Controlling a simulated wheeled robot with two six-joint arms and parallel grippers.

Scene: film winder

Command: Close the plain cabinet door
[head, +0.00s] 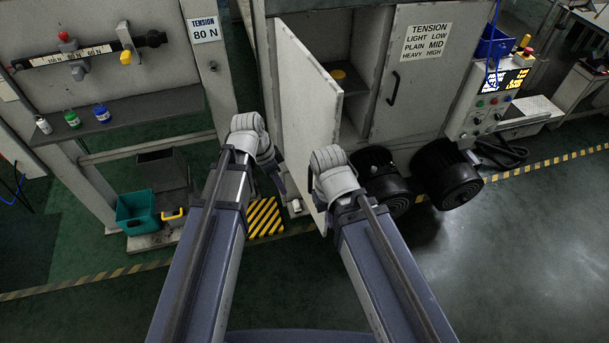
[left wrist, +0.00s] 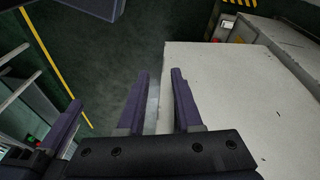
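The plain cabinet door (head: 305,115), pale and unlabelled, stands swung open at the left side of the cabinet opening, its free edge toward me. My left gripper (head: 282,188) is low on the left side of this door in the head view, partly hidden by its own wrist. In the left wrist view its fingers (left wrist: 160,100) are apart, with the edge of a pale panel (left wrist: 230,85), probably this door, showing between them; contact cannot be told. My right wrist is right of the door's lower free edge, and it hides the right gripper's fingers.
The other cabinet door (head: 412,85), with a dark handle and a tension sign, is closed. Black rollers (head: 447,173) stand before it. A yellow item (head: 338,74) lies inside the cabinet. A teal bin (head: 136,212) is at the left. The floor in front is clear.

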